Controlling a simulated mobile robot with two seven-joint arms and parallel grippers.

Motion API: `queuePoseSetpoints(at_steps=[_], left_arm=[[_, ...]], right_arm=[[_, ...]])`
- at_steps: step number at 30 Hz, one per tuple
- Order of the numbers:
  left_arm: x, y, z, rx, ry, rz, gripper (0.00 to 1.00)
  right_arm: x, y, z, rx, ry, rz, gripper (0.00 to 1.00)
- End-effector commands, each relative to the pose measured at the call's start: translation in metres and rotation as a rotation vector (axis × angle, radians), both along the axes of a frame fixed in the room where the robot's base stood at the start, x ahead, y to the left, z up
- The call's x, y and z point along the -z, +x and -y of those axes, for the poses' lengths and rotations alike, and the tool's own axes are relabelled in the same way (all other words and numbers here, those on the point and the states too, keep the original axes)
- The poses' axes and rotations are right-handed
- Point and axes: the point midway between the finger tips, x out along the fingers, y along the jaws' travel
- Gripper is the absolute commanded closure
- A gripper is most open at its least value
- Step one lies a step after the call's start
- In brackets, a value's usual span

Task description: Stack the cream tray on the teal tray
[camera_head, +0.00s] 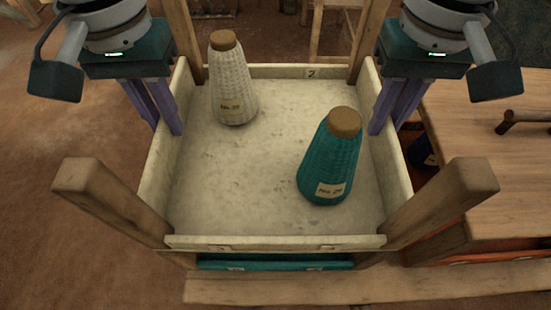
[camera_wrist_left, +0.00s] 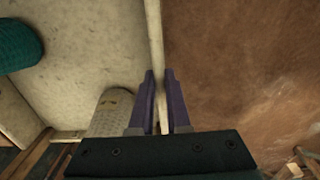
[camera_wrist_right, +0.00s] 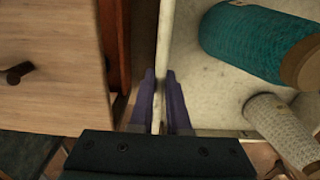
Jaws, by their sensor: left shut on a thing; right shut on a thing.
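The cream tray (camera_head: 270,180) is a shallow square box between wooden corner posts, with a white yarn cone (camera_head: 232,85) and a teal yarn cone (camera_head: 333,165) standing in it. The teal tray (camera_head: 275,263) shows only as a strip below the cream tray's near wall; the rest is hidden. My left gripper (camera_head: 172,130) is shut on the cream tray's left wall, which also shows in the left wrist view (camera_wrist_left: 154,50). My right gripper (camera_head: 379,130) is shut on its right wall, seen in the right wrist view (camera_wrist_right: 164,50). I cannot tell whether the trays touch.
Wooden posts rise at the tray's corners, such as the near left post (camera_head: 110,200) and the near right post (camera_head: 445,200). A wooden table (camera_head: 490,160) stands close on the right. A wooden beam (camera_head: 330,288) runs along the front. The floor at left is clear.

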Motion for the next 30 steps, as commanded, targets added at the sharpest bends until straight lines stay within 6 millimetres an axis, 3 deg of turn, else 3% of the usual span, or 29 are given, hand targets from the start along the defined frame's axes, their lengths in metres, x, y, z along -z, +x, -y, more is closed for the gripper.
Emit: queuePoseSetpoints(at_steps=[2,3,11,21,30], left_arm=[[0.01,0.001,0.0,-0.001,0.0,0.002,1.0],[0.01,0.0,-0.001,-0.001,0.001,0.001,0.84],[0.007,0.0,0.0,0.0,0.001,0.0,0.55],[0.0,0.001,0.0,0.001,-0.001,0.002,0.55],[-0.061,0.001,0.0,0.001,-0.002,0.006,0.55]], right_arm=[[0.01,0.0,0.0,0.0,-0.001,0.001,1.0],[0.01,0.0,0.001,0.001,-0.001,-0.001,0.84],[0.007,0.0,0.0,0.0,-0.001,0.0,0.55],[0.007,0.0,0.0,0.0,0.0,0.0,0.55],[0.007,0.0,0.0,0.0,0.0,0.0,0.55]])
